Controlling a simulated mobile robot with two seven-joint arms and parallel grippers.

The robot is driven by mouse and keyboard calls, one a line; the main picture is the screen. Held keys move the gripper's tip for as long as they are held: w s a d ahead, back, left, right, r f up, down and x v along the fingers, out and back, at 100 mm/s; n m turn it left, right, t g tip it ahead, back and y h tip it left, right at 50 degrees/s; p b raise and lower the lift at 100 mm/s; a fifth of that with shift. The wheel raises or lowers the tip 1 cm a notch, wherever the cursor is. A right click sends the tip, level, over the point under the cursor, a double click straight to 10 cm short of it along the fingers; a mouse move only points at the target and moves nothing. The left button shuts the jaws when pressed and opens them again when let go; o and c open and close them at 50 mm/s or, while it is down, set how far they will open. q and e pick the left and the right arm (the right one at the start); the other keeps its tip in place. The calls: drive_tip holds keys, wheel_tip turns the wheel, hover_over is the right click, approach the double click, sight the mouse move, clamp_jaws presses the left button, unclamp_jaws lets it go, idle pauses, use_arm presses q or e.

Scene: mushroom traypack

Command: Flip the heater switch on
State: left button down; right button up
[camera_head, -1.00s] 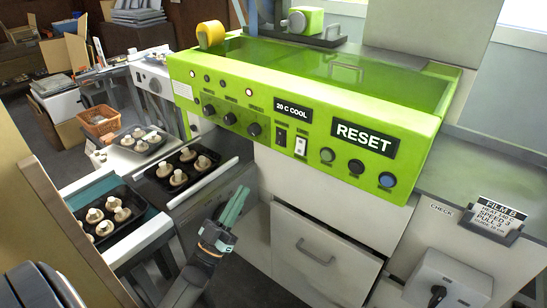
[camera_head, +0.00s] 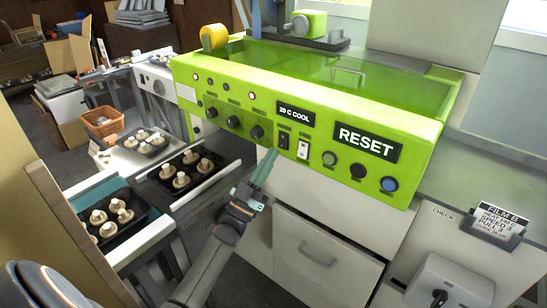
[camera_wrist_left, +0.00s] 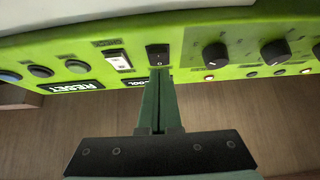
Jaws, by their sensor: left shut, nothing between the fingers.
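Two rocker switches sit side by side on the front of the green machine (camera_head: 222,94): a black one (camera_head: 284,141) and a white one (camera_head: 303,149). Their small labels are too blurred to tell which is the heater's. My left gripper (camera_head: 271,152) is shut and empty, its green fingers pointing up at the panel just below the black switch. In the left wrist view, which is upside down, the fingertips (camera_wrist_left: 158,77) are right at the edge of the black switch (camera_wrist_left: 158,54); I cannot tell if they touch. The white switch (camera_wrist_left: 118,60) is beside it. My right gripper is out of view.
Black knobs (camera_head: 257,132) are left of the switches, and round buttons (camera_head: 358,171) are right, under the RESET sign (camera_head: 367,142). Mushroom trays (camera_head: 154,187) stand at the left. A grey switch box (camera_head: 452,282) is at lower right.

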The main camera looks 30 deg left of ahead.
use_arm(q)
drive_tip(key=shift+w+f, duration=0.1)
drive_tip(key=shift+w, duration=0.7)
